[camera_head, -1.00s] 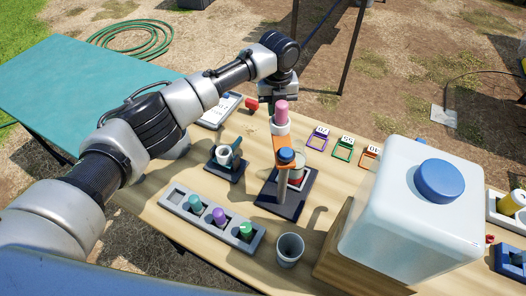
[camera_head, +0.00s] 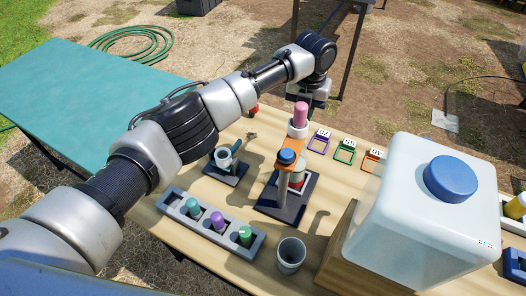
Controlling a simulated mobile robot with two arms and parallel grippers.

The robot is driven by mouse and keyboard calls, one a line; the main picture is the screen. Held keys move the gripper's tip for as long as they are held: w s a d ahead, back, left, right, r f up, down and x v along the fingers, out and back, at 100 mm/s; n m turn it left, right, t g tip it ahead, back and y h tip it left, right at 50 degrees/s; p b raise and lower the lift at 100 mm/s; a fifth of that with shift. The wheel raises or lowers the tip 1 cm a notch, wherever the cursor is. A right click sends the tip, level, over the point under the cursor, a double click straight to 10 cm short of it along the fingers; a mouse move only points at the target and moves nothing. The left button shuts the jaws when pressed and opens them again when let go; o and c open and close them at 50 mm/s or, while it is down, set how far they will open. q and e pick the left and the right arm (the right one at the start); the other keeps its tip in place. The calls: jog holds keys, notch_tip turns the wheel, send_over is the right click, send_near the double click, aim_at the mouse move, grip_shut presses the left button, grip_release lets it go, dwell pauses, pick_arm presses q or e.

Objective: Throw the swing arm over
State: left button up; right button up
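The swing arm (camera_head: 292,146) is an orange bar. It is on a stand with a dark base (camera_head: 272,207) and has a blue cap (camera_head: 286,156) at its near end. Its far end carries a white holder with a pink knob (camera_head: 300,113) and points away, slightly right. My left gripper (camera_head: 311,108) hangs from above just behind and right of the pink knob. The knob and holder partly hide its fingers, so I cannot tell whether they are open or touching it. A container with a red band (camera_head: 297,179) stands under the bar. My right gripper is out of view.
A grey rack (camera_head: 214,228) with capped vials and a grey cup (camera_head: 291,254) are in front. A small holder (camera_head: 226,162) stands left. A large blue-capped container (camera_head: 415,210) blocks the right. Numbered coloured frames (camera_head: 344,150) line the back right.

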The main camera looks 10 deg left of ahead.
pick_arm(q)
jog(key=shift+s+d+m, duration=0.1)
jog(key=shift+d+m, duration=0.2)
jog(key=shift+d, duration=0.1)
jog(key=shift+r, duration=0.1)
jog(key=shift+d+m, duration=0.3)
jog(key=shift+d, duration=0.05)
jog(key=o, duration=0.8)
jog(key=shift+o, duration=0.2)
notch_tip(320, 180, up, 11)
jog(key=shift+b, duration=0.4)
jog(key=shift+f, duration=0.2)
